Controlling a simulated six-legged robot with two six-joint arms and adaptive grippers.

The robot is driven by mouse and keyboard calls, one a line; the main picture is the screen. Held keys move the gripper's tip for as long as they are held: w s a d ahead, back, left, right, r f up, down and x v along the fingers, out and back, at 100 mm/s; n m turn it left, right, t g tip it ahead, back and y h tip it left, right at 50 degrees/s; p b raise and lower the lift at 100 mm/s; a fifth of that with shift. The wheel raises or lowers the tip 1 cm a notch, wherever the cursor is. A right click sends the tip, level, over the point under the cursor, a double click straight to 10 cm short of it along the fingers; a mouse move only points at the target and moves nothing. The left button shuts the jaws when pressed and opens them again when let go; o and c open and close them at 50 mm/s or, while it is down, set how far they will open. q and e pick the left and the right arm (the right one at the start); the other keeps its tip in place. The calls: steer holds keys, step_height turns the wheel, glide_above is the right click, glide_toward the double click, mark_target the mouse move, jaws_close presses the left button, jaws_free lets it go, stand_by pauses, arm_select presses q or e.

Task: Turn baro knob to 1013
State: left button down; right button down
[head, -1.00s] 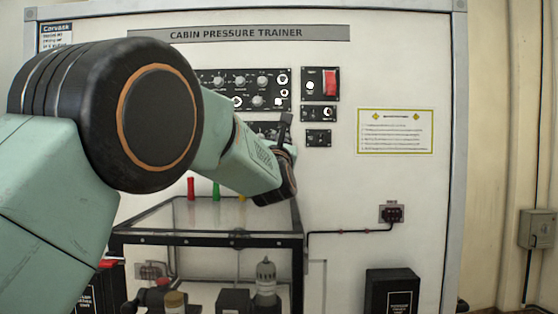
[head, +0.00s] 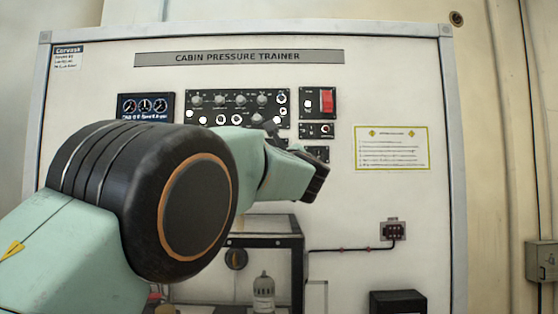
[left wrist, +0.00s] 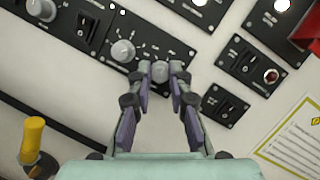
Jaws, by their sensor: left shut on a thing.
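In the left wrist view, a small round grey knob (left wrist: 160,72) sits at the right end of a black panel (left wrist: 140,36) with white dial marks. The fingers of my left gripper (left wrist: 161,78) are closed on its two sides. The marks are too small to read, so I cannot tell its setting or label. In the head view, my left gripper (head: 268,126) reaches the lower edge of the upper knob panel (head: 225,106), and my arm hides most of the panel below. My right gripper is not in view.
A second grey knob (left wrist: 122,50) sits close left of the held one. A small switch panel (left wrist: 225,105) is close right. A yellow-topped lever (left wrist: 33,135) stands at lower left. A gauge panel (head: 146,106) and a red switch cover (head: 327,100) are on the trainer wall.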

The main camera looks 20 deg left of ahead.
arm_select(q)
steer(key=shift+w+f+n, duration=0.1)
steer(key=shift+f+n, duration=0.2)
steer(key=shift+n, duration=0.1)
steer(key=c, duration=1.3)
jaws_free()
steer(key=shift+r, duration=0.15)
steer(key=shift+o, duration=0.2)
steer(key=shift+r, duration=0.1)
steer(key=shift+m, duration=0.3)
